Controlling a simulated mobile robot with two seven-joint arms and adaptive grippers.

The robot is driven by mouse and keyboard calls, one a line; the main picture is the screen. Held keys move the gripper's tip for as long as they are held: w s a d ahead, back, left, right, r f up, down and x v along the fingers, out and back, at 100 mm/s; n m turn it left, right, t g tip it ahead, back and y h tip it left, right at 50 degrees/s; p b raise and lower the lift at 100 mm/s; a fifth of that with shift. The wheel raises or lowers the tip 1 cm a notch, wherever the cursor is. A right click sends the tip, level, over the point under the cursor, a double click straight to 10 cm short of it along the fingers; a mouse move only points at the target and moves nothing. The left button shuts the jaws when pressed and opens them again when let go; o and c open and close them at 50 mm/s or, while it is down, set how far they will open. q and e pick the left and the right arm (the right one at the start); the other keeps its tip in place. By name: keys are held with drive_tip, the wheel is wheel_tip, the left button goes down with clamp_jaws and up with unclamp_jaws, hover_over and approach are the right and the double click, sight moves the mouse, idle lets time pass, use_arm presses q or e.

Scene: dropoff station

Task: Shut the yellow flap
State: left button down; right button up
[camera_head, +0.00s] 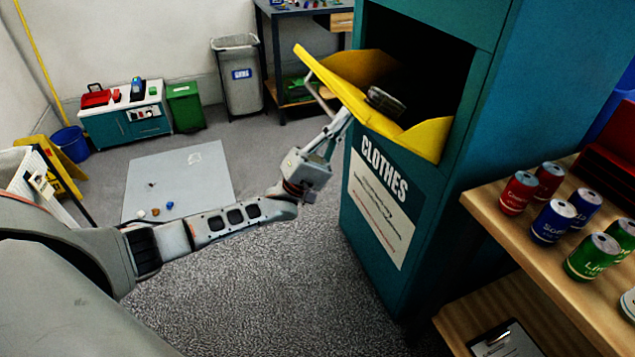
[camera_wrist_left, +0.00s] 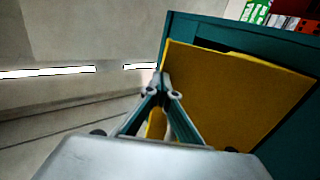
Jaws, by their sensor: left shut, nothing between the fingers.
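The yellow flap (camera_head: 345,92) hangs open, tilted outward from the dark opening of the teal clothes bin (camera_head: 480,80). My right gripper is in neither view.
A wooden shelf (camera_head: 515,237) with several cans stands at right, close to the bin. Behind are a grey bin (camera_head: 240,85), a green bin (camera_head: 186,107) and a workbench (camera_head: 282,14).

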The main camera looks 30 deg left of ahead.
sight(357, 102)
use_arm(q)
drive_tip(key=shift+g+y, duration=0.7)
drive_tip(key=shift+g, duration=0.1)
drive_tip(key=r+p, duration=0.1)
drive_tip(key=w+d+r+p, duration=0.1)
drive_tip(key=r+p, duration=0.1)
drive_tip(key=w+d+r+p, duration=0.1)
drive_tip(key=r, duration=0.1)
drive_tip(key=shift+w+r+p, duration=0.1)
drive_tip(key=shift+r+p, duration=0.15)
drive_tip(key=shift+p, duration=0.05)
drive_tip(key=w+d+r+y, duration=0.1)
drive_tip(key=w+d+r, duration=0.7)
drive_tip(key=w+d, duration=0.2)
drive_tip(key=shift+w+r+g+p, duration=0.3)
drive_tip(key=shift+w+p, duration=0.05)
drive_tip(key=shift+w, duration=0.65)
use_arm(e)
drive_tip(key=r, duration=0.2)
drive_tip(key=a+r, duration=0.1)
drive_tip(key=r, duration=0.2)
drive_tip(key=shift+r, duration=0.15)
use_arm(q)
drive_tip(key=shift+d, duration=0.1)
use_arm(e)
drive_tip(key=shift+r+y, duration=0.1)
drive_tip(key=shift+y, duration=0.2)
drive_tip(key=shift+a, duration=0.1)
